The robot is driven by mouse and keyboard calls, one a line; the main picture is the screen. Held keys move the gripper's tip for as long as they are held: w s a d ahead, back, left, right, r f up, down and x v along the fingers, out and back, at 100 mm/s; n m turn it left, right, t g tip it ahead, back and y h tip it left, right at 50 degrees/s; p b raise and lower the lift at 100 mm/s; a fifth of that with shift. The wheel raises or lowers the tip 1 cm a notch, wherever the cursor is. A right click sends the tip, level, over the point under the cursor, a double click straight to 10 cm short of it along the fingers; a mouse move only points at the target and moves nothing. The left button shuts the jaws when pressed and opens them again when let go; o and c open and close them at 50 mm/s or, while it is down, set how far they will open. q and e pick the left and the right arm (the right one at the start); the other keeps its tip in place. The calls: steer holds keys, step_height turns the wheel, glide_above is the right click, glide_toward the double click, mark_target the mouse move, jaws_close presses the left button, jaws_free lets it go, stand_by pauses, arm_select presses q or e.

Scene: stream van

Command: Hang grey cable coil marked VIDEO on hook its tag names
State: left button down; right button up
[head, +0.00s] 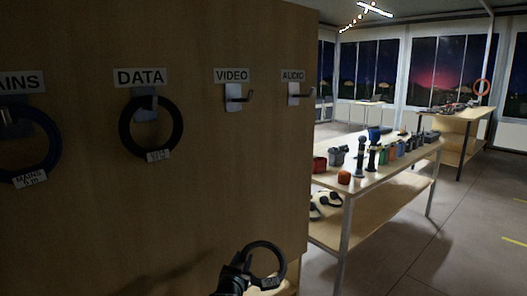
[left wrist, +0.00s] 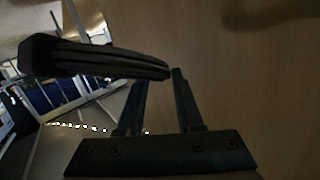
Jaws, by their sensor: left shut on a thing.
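The dark grey cable coil (head: 282,258) is low in front of the wooden panel in the head view. A pale tag seems to sit at its lower edge, too small to read. My left gripper (head: 243,266) is shut on the coil's left side. In the left wrist view the coil (left wrist: 105,62) shows edge-on as a dark band, its end between the fingertips of my left gripper (left wrist: 164,76). The hook under the VIDEO label (head: 232,75) is a metal plate with a prong (head: 238,98). It is empty, above and left of the coil. My right gripper is out of view.
Coils hang on the DATA hook (head: 122,130) and the MAINS hook (head: 57,140). The AUDIO hook (head: 296,94) is empty. Right of the panel edge stands a table (head: 400,165) with several small items. The panel below the VIDEO hook is bare.

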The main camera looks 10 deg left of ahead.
arm_select(q)
steer(key=s+d+r+m+t+y+p, duration=0.1)
steer(key=d+r+m+t+p, duration=0.1)
steer(key=r+p, duration=0.7)
steer(key=s+d+r+m+t+y+p, duration=0.1)
steer(key=r+t+p, duration=0.4)
steer(key=r, duration=1.8)
steer(key=s+d+r+m+t+y+p, duration=0.1)
steer(key=d+r+t+p, duration=0.3)
steer(key=r+p, duration=0.9)
step_height(320, 180, up, 3)
steer(key=shift+s+d+r+m+y, duration=0.2)
steer(key=shift+s+m+y, duration=0.1)
steer(key=shift+s+m, duration=0.55)
steer(key=shift+w, duration=0.1)
steer(key=shift+w+a+f+b, duration=0.45)
steer(key=shift+w+a, duration=1.15)
steer(key=shift+a, duration=0.5)
steer(key=shift+w+a+f+b, duration=0.35)
steer(key=shift+w+a+f, duration=0.15)
steer(key=shift+w+a, duration=1.4)
steer(key=shift+w+a+f+b, duration=0.45)
steer(key=shift+w+a, duration=0.9)
steer(key=shift+a, duration=0.95)
steer(key=shift+c, duration=2.4)
jaws_free()
